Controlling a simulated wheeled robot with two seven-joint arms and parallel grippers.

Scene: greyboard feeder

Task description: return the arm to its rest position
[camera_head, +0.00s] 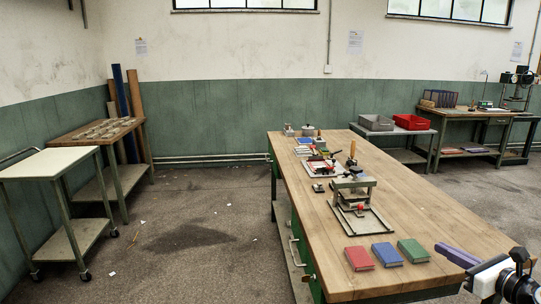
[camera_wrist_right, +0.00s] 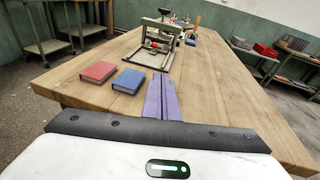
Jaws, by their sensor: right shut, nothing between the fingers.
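My right gripper (camera_head: 457,255) comes in at the lower right of the head view, over the near right part of the wooden workbench (camera_head: 460,225). Its purple fingers are shut together with nothing between them; they also show in the right wrist view (camera_wrist_right: 161,99). The fingers are to the right of the three books and apart from them in the head view. My left gripper is not in view.
Red (camera_head: 359,258), blue (camera_head: 387,254) and green (camera_head: 413,250) books lie in a row near the bench's front edge. A press-like device (camera_head: 354,188) stands behind them. Small tools fill the far end. The bench's right side is clear.

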